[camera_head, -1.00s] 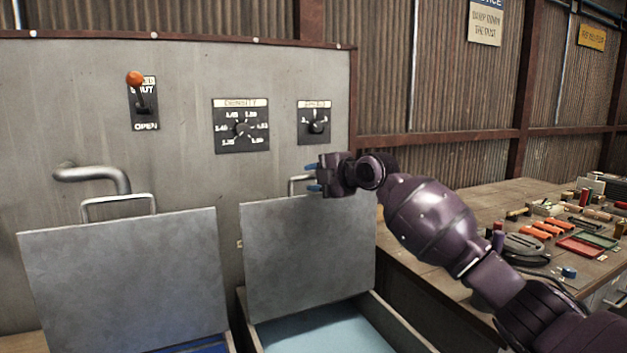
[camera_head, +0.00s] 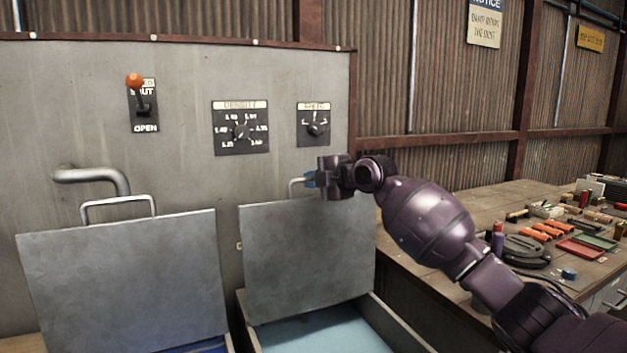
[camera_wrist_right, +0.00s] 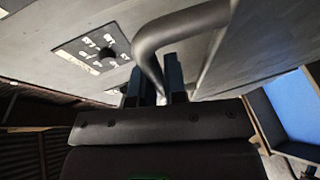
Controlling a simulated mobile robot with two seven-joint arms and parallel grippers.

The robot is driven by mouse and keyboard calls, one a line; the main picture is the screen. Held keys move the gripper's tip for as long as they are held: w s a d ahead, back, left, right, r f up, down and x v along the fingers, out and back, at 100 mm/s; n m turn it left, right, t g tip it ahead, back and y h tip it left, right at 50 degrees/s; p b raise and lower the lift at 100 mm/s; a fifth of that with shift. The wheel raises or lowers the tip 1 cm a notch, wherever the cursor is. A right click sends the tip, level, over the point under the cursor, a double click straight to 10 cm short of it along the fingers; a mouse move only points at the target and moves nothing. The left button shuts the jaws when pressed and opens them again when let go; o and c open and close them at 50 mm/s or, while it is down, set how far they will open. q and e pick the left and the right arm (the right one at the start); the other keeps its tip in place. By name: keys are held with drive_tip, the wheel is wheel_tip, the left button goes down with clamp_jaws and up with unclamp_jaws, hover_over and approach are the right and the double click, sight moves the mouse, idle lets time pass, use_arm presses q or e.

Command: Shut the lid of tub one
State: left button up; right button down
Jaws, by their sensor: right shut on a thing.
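Two tubs stand side by side with grey lids raised; no numbers show to tell which is tub one. The right lid (camera_head: 305,262) leans up behind the right tub (camera_head: 400,330), with pale blue inside. My right gripper (camera_head: 311,180) is shut on the right lid's handle (camera_head: 294,185), at its right end. In the right wrist view, the fingers (camera_wrist_right: 160,82) close around the bent handle bar (camera_wrist_right: 165,38). The left lid (camera_head: 120,285) is also up, with its own handle (camera_head: 118,201) free; dark blue shows below it. My left gripper is out of view.
A grey panel behind the lids carries an orange-knobbed lever (camera_head: 136,82), two dials (camera_head: 241,130) (camera_head: 314,126) and a pipe (camera_head: 92,175). A wooden bench (camera_head: 450,210) with tools and trays stands at the right.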

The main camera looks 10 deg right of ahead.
drive_tip(key=s+d+f+n+t+y+p, duration=0.1)
drive_tip(key=s+d+f+t+y, duration=0.15)
drive_tip(key=s, duration=0.75)
drive_tip(key=s+d+f+n+t+y, duration=0.1)
drive_tip(key=s+f+n+t+y, duration=0.2)
drive_tip(key=s, duration=0.7)
use_arm(q)
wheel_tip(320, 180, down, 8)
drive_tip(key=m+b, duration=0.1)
drive_tip(key=b, duration=1.1)
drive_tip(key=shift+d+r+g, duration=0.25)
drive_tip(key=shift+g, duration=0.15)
use_arm(e)
drive_tip(key=s+d+f+n+y, duration=0.1)
drive_tip(key=s+f+y, duration=0.1)
drive_tip(key=s+f, duration=0.3)
drive_tip(key=s+d+f+n+y, duration=0.1)
drive_tip(key=s+f, duration=0.4)
drive_tip(key=f, duration=0.6)
drive_tip(key=s+d+f+n+y, duration=0.1)
drive_tip(key=s+f+n+y, duration=0.2)
drive_tip(key=f, duration=0.5)
drive_tip(key=shift+s+d+f+t, duration=0.15)
drive_tip(key=shift+s+f+t, duration=0.3)
drive_tip(key=shift+s, duration=0.45)
drive_tip(key=shift+r+y, duration=0.1)
drive_tip(key=shift+y, duration=0.15)
